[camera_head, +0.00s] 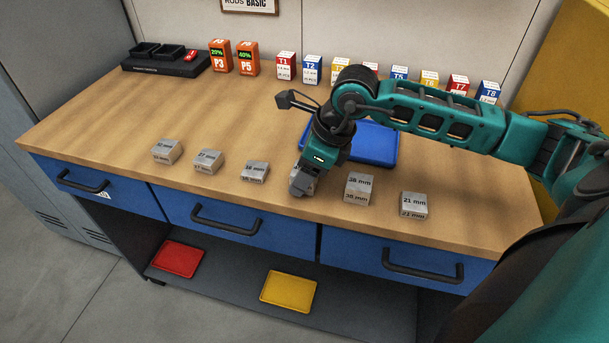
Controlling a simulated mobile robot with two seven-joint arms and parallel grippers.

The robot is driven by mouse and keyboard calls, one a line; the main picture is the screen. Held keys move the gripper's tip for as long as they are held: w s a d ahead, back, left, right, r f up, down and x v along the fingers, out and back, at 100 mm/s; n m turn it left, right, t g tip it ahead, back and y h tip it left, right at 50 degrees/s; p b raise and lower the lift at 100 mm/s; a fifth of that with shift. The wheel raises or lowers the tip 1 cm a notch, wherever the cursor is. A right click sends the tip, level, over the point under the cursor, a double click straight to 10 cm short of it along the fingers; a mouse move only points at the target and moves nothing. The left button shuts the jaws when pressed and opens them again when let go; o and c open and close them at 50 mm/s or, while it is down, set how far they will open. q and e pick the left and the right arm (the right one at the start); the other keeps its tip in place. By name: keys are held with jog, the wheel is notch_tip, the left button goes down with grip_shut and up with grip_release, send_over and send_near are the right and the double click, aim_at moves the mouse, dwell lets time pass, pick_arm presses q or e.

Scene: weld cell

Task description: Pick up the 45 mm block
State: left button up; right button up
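Several grey metal blocks stand in a row along the front of the workbench. One block (310,184), fourth from the left, is mostly hidden by my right gripper (301,184), and its label cannot be read. My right gripper points down at that block, its fingertips at or touching it. I cannot tell whether the fingers are open or shut on it. No label in view clearly reads 45 mm. The labels on the three left blocks (166,151) (208,160) (255,171) are too small to read surely. My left gripper is not in view.
To the right stand a block marked 38 mm (360,188) and a 21 mm block (414,204). A blue tray (378,147) lies behind my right gripper. Orange boxes (221,57) and T-marked boxes (286,66) line the back. The bench's left middle is clear.

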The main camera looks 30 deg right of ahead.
jog(key=c, duration=0.8)
jog(key=shift+c, duration=0.2)
jog(key=shift+r, duration=0.2)
